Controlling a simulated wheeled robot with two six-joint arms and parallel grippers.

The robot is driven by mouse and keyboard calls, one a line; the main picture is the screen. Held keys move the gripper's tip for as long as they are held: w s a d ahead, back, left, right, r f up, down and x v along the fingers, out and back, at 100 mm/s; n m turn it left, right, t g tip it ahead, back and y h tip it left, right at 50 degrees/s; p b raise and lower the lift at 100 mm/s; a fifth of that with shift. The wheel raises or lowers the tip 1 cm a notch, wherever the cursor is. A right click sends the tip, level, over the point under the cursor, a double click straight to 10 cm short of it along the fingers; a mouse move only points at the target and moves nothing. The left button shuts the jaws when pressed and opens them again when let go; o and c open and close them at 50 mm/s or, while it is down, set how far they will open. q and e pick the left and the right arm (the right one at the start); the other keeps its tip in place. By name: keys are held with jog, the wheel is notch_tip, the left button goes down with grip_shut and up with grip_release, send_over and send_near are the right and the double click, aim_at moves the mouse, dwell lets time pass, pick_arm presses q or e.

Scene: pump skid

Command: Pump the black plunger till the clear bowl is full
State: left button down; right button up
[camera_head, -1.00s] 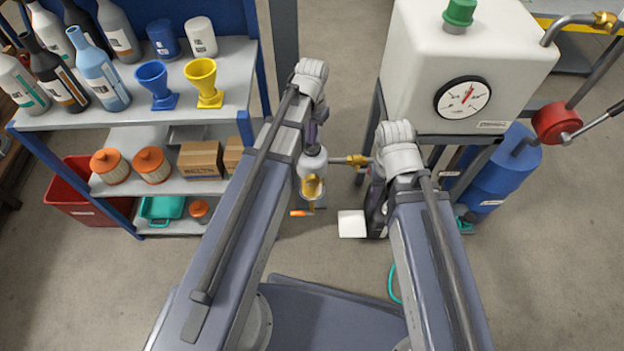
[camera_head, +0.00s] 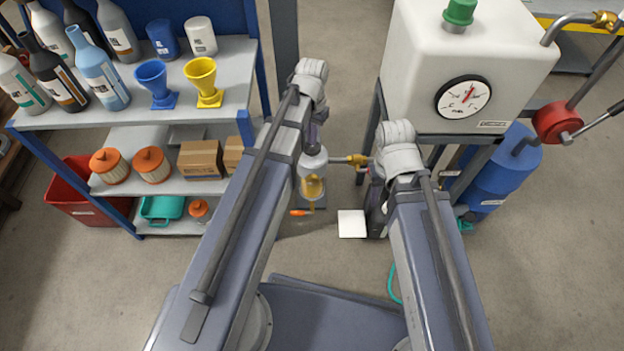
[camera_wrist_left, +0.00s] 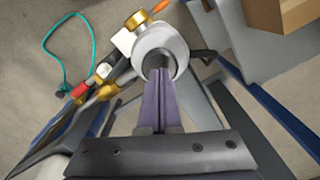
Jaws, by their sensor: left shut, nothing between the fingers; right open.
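The clear bowl (camera_head: 312,186) hangs below a pale cap beside the brass pipe fitting, with amber liquid inside. The head view does not show its exact level clearly. The black plunger (camera_wrist_left: 160,62) stands in the middle of the round pale cap (camera_wrist_left: 176,45) in the left wrist view. My left gripper (camera_wrist_left: 158,78) is shut and empty, its fingertips over the plunger; they look close to or touching it. In the head view my left gripper (camera_head: 315,135) is above the bowl, partly hidden by its arm. My right gripper (camera_head: 376,208) hangs low to the right of the bowl, mostly hidden; it is open.
A brass fitting (camera_head: 357,160) joins the bowl to the stand on the right. A white tank (camera_head: 425,75) with a gauge (camera_head: 462,97) stands there. A shelf (camera_head: 225,75) with bottles and funnels is at left. A small orange-tipped part (camera_head: 299,212) sits below the bowl.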

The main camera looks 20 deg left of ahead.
pick_arm(q)
jog(key=shift+f+b, duration=1.55)
jog(key=shift+f, duration=0.1)
jog(key=shift+r, duration=0.25)
jog(key=shift+r+p, duration=1.55)
jog(key=shift+p, duration=0.25)
notch_tip(320, 180, up, 6)
jog(key=p, duration=0.6)
jog(key=shift+s+f, duration=0.1)
